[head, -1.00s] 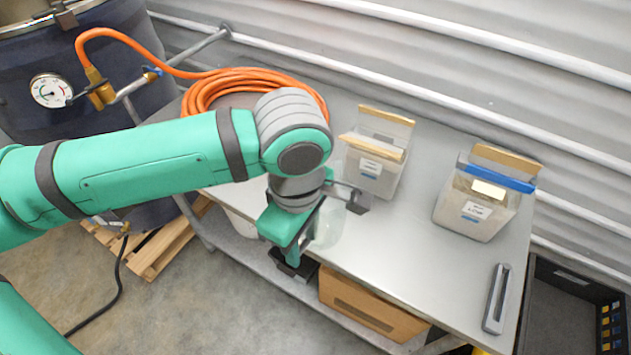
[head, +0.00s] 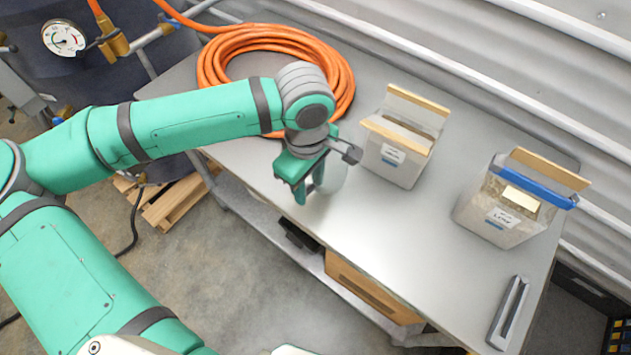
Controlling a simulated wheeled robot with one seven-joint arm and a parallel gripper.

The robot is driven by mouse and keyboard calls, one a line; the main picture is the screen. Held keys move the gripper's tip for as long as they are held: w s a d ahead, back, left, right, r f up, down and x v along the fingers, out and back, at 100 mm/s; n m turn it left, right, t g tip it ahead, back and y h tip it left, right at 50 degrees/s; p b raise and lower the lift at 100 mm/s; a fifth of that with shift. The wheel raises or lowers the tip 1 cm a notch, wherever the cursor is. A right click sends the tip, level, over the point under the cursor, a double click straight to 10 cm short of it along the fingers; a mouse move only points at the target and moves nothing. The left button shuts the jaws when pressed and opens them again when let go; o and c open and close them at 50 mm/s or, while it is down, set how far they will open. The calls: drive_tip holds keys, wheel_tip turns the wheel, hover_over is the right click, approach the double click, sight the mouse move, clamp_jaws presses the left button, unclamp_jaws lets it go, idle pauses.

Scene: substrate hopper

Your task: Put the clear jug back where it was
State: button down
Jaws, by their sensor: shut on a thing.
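The clear jug (head: 334,176) is a faint, see-through shape over the steel table, left of the nearer-left paper bag. My gripper (head: 308,188) points down at its left side, with its green fingers against the jug. The gripper is shut on the jug. The wrist and fingers hide part of the jug. I cannot tell whether its base touches the table top.
The steel table (head: 400,246) carries a coiled orange hose (head: 236,48), an open bag (head: 396,150), a second bag with a blue clip (head: 497,208) and a grey handle-like bar (head: 508,311). The table's front middle is clear.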

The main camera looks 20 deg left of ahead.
sight(309, 191)
drive_tip(key=shift+w+a+f, duration=0.1)
drive_tip(key=shift+w+f, duration=0.15)
drive_tip(key=shift+f, duration=0.15)
drive_tip(key=f, duration=0.1)
drive_tip(key=w+f, duration=0.1)
drive_tip(key=f, duration=0.1)
drive_tip(key=shift+a+f, duration=0.1)
drive_tip(key=shift+s+f, duration=0.1)
drive_tip(key=shift+s, duration=0.2)
drive_tip(key=shift+f, duration=0.15)
drive_tip(key=c, duration=1.1)
unclamp_jaws()
wheel_tip(309, 191, up, 12)
drive_tip(key=shift+f, duration=0.25)
drive_tip(key=shift+r, duration=0.4)
